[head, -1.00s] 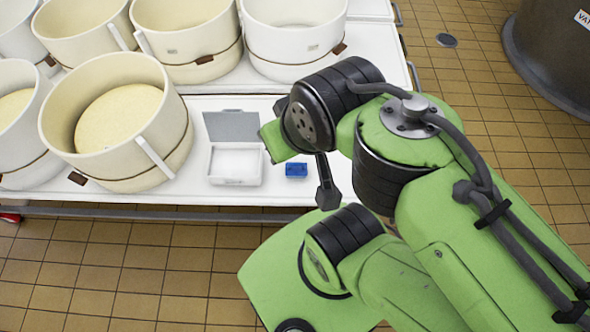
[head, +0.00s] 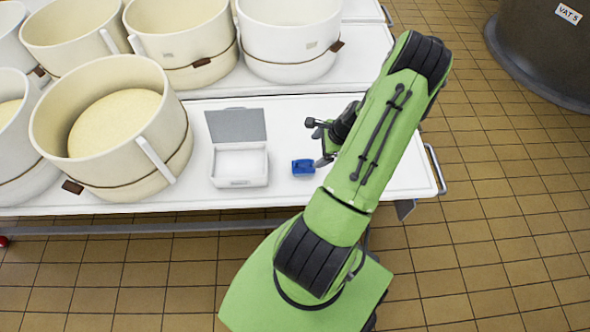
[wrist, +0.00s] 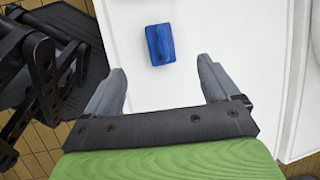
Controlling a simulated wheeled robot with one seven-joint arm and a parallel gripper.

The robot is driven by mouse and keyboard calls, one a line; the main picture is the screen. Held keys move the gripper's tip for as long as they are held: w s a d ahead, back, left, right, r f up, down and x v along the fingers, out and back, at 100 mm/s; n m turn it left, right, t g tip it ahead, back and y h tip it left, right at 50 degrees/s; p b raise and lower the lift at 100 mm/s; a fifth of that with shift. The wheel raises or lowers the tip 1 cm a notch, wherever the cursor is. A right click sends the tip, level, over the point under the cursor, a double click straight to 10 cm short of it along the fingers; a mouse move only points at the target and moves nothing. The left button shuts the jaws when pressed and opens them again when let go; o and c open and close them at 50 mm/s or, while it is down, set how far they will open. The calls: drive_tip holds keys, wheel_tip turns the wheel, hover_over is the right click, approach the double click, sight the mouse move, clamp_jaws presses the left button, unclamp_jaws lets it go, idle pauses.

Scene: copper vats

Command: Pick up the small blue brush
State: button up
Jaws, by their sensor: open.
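The small blue brush (head: 303,167) lies on the white table, just right of the open white box. It also shows in the wrist view (wrist: 159,44), above and between my two fingers, apart from them. My gripper (wrist: 160,80) is open with nothing between its fingers. In the head view my gripper (head: 322,148) is partly hidden behind my green arm, just right of the brush and above the table.
The open white box (head: 240,181) with a grey lid stands left of the brush. Cream round moulds (head: 112,125) fill the table's left and back. A dark vat (head: 548,52) stands on the tiled floor at right. The white table (head: 405,178) is bare at its right end.

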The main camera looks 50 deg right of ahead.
drive_tip(key=b, duration=0.2)
hover_over(298, 165)
drive_tip(key=s+d, duration=0.1)
drive_tip(key=s, duration=0.2)
wheel_tip(298, 165, down, 8)
drive_tip(key=shift+w+d+r, duration=0.1)
drive_tip(key=x, duration=0.2)
drive_tip(key=b+x, duration=0.1)
drive_tip(key=x, duration=0.1)
drive_tip(key=b+x, duration=0.1)
drive_tip(key=x, duration=0.1)
drive_tip(key=shift+w+a, duration=0.25)
drive_tip(key=shift+a, duration=0.05)
drive_tip(key=shift+c, duration=0.3)
